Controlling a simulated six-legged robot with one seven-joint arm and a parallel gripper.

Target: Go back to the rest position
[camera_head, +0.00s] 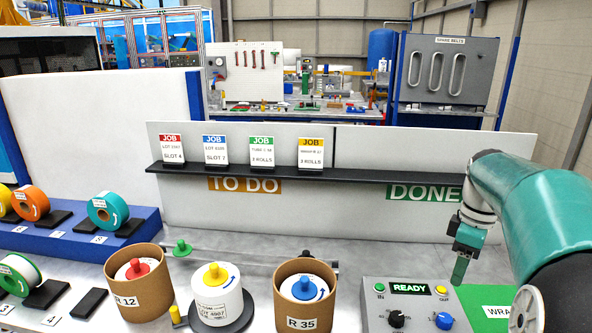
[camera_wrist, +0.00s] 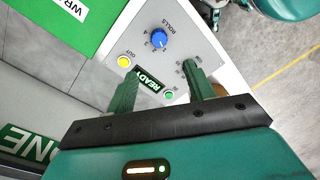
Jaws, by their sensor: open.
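My gripper (camera_head: 461,268) hangs at the right in the head view, fingers pointing down, above the right part of a grey control box (camera_head: 375,292). In the wrist view my gripper (camera_wrist: 160,70) has its two green fingers apart with nothing between them. The box's lit READY display (camera_wrist: 149,85) shows past the fingers, as do a blue knob (camera_wrist: 159,39) and a yellow button (camera_wrist: 124,60). I cannot tell the exact height of the fingertips above the box.
Wound rolls stand in front: one in a brown R 12 tub (camera_head: 151,290), one bare white roll (camera_head: 213,300), one in an R 35 tub (camera_head: 292,318). A black shelf (camera_head: 370,175) with job cards stands behind. A green mat (camera_head: 490,305) lies right of the box.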

